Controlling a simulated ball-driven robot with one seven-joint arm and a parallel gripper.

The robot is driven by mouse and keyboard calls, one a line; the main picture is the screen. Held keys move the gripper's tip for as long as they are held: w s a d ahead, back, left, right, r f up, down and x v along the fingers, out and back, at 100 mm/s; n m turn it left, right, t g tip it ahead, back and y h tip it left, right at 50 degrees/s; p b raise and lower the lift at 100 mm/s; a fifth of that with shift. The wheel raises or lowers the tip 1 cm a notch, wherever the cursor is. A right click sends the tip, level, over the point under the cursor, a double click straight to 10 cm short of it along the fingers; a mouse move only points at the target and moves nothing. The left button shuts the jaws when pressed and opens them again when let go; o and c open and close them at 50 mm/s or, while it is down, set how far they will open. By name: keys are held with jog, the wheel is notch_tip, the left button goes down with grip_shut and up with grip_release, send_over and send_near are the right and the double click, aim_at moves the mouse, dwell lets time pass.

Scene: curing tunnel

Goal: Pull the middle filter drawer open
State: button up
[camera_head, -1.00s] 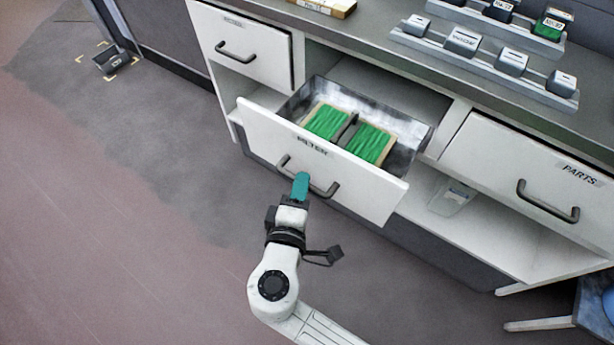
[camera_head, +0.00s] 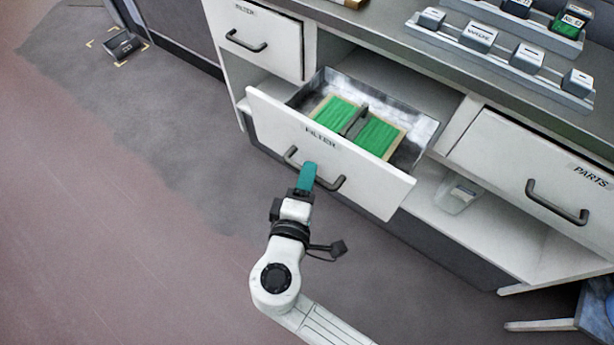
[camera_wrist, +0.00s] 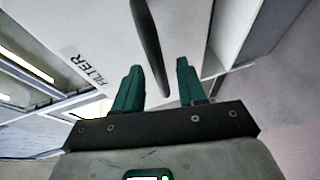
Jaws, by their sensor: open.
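The middle filter drawer (camera_head: 355,180) stands pulled out of the white cabinet, its front labelled FILTER. Inside it lie two green filter pads (camera_head: 376,137) with a dark divider or handle between them. Its dark bar handle (camera_head: 330,185) is on the front face. My gripper (camera_head: 308,172) is at this handle, its teal fingers in front of the drawer. In the wrist view the two teal fingers (camera_wrist: 158,85) are apart, with the dark handle (camera_wrist: 150,45) passing between them. Whether either finger touches the handle cannot be told.
Another FILTER drawer (camera_head: 255,40) at upper left and a PARTS drawer (camera_head: 540,165) at right are shut. The counter (camera_head: 400,50) holds racks of labelled blocks. A clear container (camera_head: 458,197) sits on the lower shelf. Open floor (camera_head: 150,200) lies to the left.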

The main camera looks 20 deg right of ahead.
jog(key=v, duration=1)
jog(key=shift+p, duration=0.3)
jog(key=shift+s+a, duration=0.15)
